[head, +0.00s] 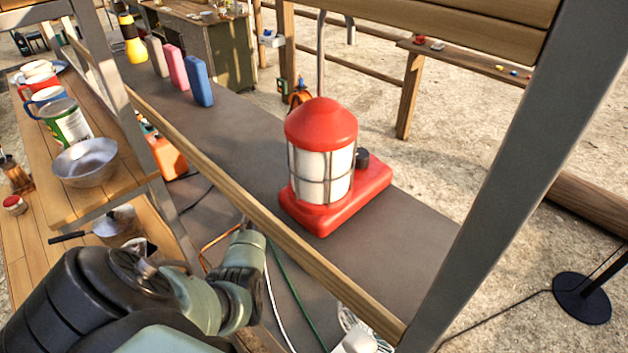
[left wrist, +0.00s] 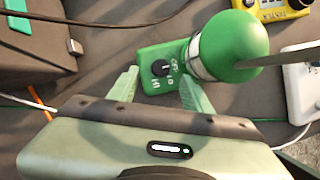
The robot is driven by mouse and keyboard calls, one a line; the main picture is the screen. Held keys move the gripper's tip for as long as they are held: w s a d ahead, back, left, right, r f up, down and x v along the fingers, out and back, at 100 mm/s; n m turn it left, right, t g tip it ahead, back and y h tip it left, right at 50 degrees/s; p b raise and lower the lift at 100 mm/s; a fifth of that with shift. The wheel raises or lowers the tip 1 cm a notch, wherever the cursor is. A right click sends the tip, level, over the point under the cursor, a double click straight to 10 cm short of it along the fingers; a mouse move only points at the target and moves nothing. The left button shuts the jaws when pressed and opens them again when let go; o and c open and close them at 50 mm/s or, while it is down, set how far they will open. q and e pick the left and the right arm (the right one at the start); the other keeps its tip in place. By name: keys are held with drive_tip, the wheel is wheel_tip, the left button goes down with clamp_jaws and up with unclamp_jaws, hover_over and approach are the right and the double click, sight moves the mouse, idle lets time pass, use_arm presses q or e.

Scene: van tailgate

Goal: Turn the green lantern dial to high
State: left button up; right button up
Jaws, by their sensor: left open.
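The green lantern (left wrist: 222,48) shows in the left wrist view, with a green base and a rounded green top. Its black dial (left wrist: 161,68) is on the base, with white OFF, LO and HI marks around it. A small white mark on the dial appears to face OFF. My left gripper (left wrist: 162,88) is open, one finger on each side of the dial's part of the base; I cannot tell whether they touch it. In the head view my left arm reaches below the upper shelf, and the gripper and green lantern are hidden. My right gripper is not in view.
A red lantern (head: 320,165) with a black knob stands on the upper shelf (head: 240,135), whose wooden rail (head: 300,250) lies above my arm. A yellow device (left wrist: 287,10) and a white device (left wrist: 302,80) sit right of the green lantern.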

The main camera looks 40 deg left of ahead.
use_arm(q)
drive_tip(key=b+x, duration=0.1)
drive_tip(key=x, duration=0.5)
drive_tip(key=shift+f, duration=0.3)
drive_tip(key=shift+s+d+r, duration=0.1)
drive_tip(key=shift+c, duration=0.2)
clamp_jaws()
